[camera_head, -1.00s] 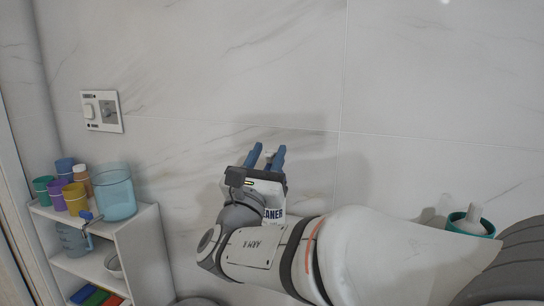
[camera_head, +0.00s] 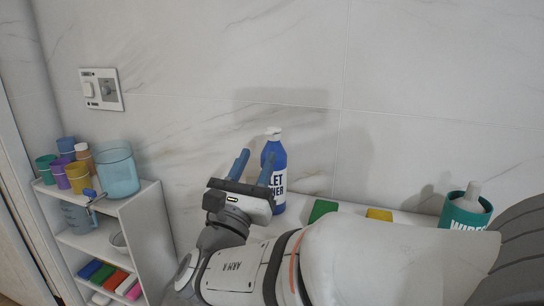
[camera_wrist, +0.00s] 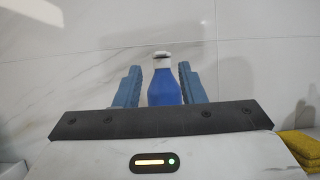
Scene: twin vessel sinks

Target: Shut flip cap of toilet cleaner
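The toilet cleaner (camera_head: 274,165) is a blue bottle with a white cap (camera_head: 273,133), upright on a white surface by the wall. Its white label is partly hidden by my gripper. In the wrist view the bottle (camera_wrist: 164,88) shows between my two blue fingers, with its white top (camera_wrist: 162,60) upright. Whether the flip cap is open or shut is too small to tell. My gripper (camera_head: 254,168) is open, its fingers apart, in front of and left of the bottle in the head view. It holds nothing.
Green (camera_head: 322,209) and yellow (camera_head: 379,214) sponges lie right of the bottle. A teal wipes tub (camera_head: 466,211) stands further right. A white shelf (camera_head: 150,235) at left holds cups and a clear blue container (camera_head: 118,171). The marble wall is close behind.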

